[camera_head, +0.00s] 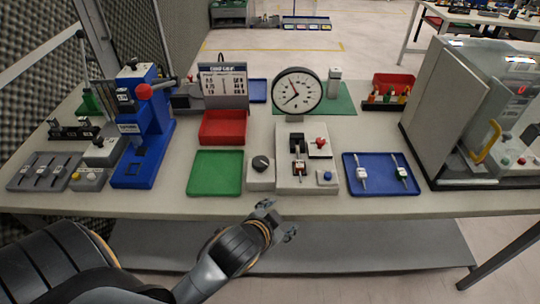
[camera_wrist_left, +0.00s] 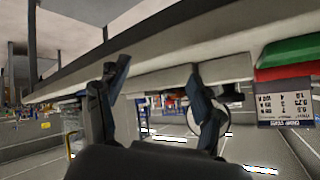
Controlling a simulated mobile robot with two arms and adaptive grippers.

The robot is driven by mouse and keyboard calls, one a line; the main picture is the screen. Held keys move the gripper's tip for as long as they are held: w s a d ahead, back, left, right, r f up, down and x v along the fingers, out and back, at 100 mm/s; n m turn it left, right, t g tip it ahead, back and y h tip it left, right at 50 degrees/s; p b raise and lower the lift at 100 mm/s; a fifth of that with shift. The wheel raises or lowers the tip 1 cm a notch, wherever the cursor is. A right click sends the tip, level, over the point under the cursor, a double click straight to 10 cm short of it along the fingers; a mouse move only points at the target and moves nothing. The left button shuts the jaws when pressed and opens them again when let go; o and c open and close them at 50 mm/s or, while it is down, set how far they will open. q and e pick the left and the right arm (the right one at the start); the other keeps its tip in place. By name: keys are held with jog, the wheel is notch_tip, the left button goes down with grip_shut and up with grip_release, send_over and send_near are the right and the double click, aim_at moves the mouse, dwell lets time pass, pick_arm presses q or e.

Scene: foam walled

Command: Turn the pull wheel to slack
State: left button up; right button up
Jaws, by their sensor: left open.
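A black round knob (camera_head: 261,162) sits on a small pale box left of the pale fixture (camera_head: 307,179); it looks like the pull wheel, but no readable label confirms this. The fixture carries dark clamps, a red knob (camera_head: 320,142) and a blue button, with a white round dial gauge (camera_head: 297,91) behind it. My left gripper (camera_head: 278,219) is open and empty in front of the table's front edge, below the black knob and fixture in the picture, touching neither. Its two spread fingers (camera_wrist_left: 158,82) show in the left wrist view beside the table edge. My right gripper is not in view.
A green tray (camera_head: 215,173) lies left of the knob box, and a blue tray (camera_head: 380,187) with two tools lies right of the fixture. A blue press (camera_head: 146,130) stands at left, a grey cabinet (camera_head: 423,91) at right. The table's front edge (camera_head: 200,206) lies between gripper and knob.

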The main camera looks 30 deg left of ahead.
pick_arm(q)
jog(key=w+d+r+m+t+h, duration=0.2)
jog(key=w+d+r+m+t, duration=0.15)
jog(key=r, duration=0.35)
jog(key=w+d+r+m+t+h, duration=0.2)
jog(key=w+r+m+t, duration=0.15)
jog(key=r, duration=0.35)
jog(key=w+d+r+m+t+h, duration=0.2)
jog(key=w+d+r+m, duration=0.1)
jog(key=w+r, duration=0.3)
jog(key=s+d+r+m+g+h, duration=0.4)
jog(key=d+r+m+g+h, duration=0.5)
jog(key=m+h, duration=0.75)
jog(key=m+g+y, duration=1)
jog(key=m+y, duration=0.7)
jog(key=y, duration=0.5)
send_near(260, 161)
jog(key=shift+n, duration=0.25)
jog(key=f+p, duration=0.1)
jog(key=f, duration=0.3)
jog(key=f+p, duration=0.1)
jog(key=f, duration=0.4)
jog(key=shift+w+f+p, duration=0.1)
jog(key=shift+w+p, duration=0.1)
jog(key=shift+p, duration=0.1)
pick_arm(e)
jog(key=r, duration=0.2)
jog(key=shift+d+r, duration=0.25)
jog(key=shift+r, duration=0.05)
